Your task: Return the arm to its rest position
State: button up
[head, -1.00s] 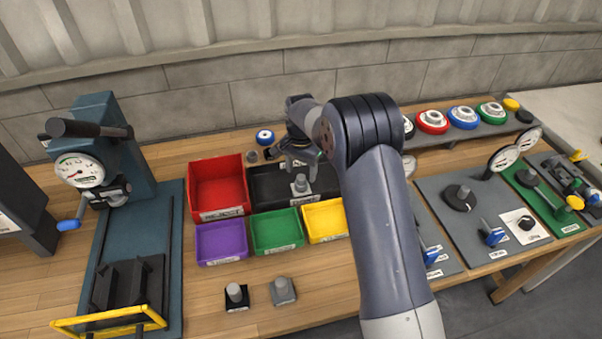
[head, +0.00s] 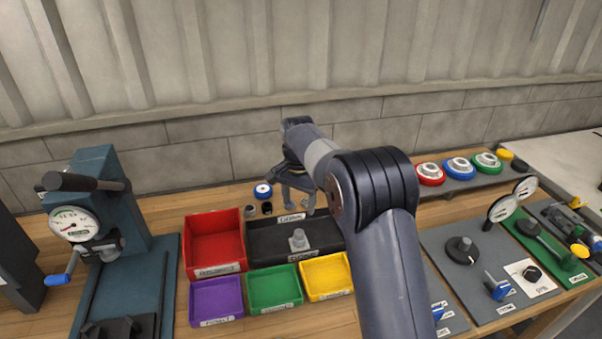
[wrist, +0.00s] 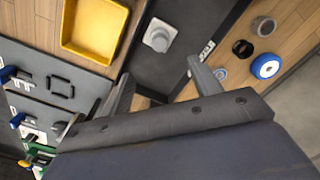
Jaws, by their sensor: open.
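My arm reaches up from the bottom right of the head view over the bench. My gripper (head: 298,196) is open and empty, above the back part of the black tray (head: 262,246). It also shows in the wrist view (wrist: 160,82), with its two fingers apart and nothing between them. A grey metal part (head: 298,241) stands in the black tray, below and apart from the fingers; it also shows in the wrist view (wrist: 158,38).
Red (head: 214,268), purple (head: 216,302), green (head: 275,289) and yellow (head: 326,277) bins stand around the tray. A press with a gauge (head: 73,224) is at left. A blue-rimmed wheel (head: 262,191) lies behind the tray. Gauges and panels fill the right. The wall is behind.

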aim_at(299, 232)
notch_tip(299, 232, down, 10)
jog(key=shift+r+p, duration=0.1)
jog(key=shift+p, duration=0.9)
jog(key=shift+r, duration=0.15)
jog(key=shift+s+r, duration=0.1)
